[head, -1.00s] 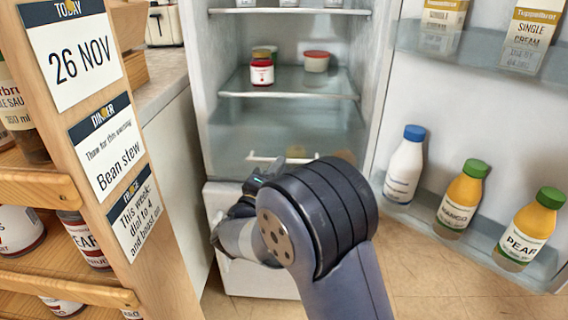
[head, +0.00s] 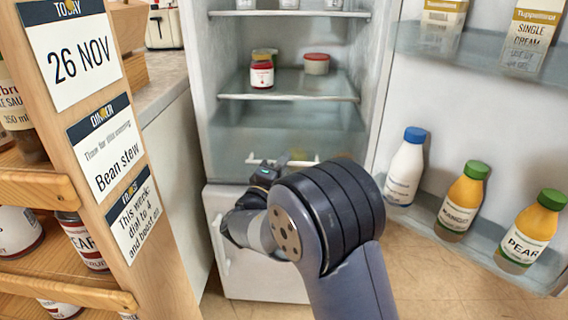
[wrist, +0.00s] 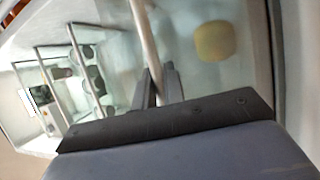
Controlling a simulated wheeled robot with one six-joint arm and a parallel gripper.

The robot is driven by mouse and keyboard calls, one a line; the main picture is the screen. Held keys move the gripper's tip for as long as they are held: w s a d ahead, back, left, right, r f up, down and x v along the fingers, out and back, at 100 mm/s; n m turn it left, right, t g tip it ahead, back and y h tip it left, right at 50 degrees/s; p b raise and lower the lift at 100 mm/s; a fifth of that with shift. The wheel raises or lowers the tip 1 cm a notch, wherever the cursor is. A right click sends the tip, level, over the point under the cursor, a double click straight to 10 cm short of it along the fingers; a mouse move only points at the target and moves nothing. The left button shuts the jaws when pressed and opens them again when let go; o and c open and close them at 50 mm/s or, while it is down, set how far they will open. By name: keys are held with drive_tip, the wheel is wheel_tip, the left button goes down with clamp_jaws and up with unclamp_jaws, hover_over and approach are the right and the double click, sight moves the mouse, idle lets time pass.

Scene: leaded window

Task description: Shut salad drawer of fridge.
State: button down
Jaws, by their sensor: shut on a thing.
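The salad drawer (head: 235,172) is at the bottom of the fridge compartment, clear-fronted with a pale handle bar (head: 300,162). A yellow, round thing (wrist: 215,41) shows through the clear drawer in the wrist view. The handle bar (wrist: 144,40) runs down between the two dark fingers of my gripper (wrist: 158,86), which are shut on it. In the head view my gripper (head: 266,172) is at the drawer front, its fingertips largely hidden by my own wrist and arm. How far the drawer stands out is hard to tell.
The fridge door stands open at the right, with a milk bottle (head: 405,168) and juice bottles (head: 462,200) on its lower shelf. A jar (head: 262,72) and a tub (head: 316,64) sit above the drawer. A wooden rack (head: 105,180) is close at the left.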

idle(0.3)
drive_tip(key=w+b, duration=0.1)
drive_tip(key=w, duration=0.5)
drive_tip(key=w+b, duration=0.1)
drive_tip(key=w, duration=0.6)
drive_tip(key=w+b, duration=0.1)
drive_tip(key=w, duration=0.6)
drive_tip(key=shift+d, duration=0.4)
drive_tip(key=shift+w, duration=0.1)
drive_tip(key=shift+r, duration=0.1)
drive_tip(key=c, duration=1.8)
unclamp_jaws()
drive_tip(key=shift+w, duration=0.1)
drive_tip(key=shift+a+f, duration=0.1)
drive_tip(key=shift+f, duration=0.1)
drive_tip(key=p+v, duration=0.1)
drive_tip(key=v, duration=0.9)
drive_tip(key=shift+s+a+r, duration=0.1)
drive_tip(key=shift+s+a, duration=0.05)
drive_tip(key=shift+s, duration=0.25)
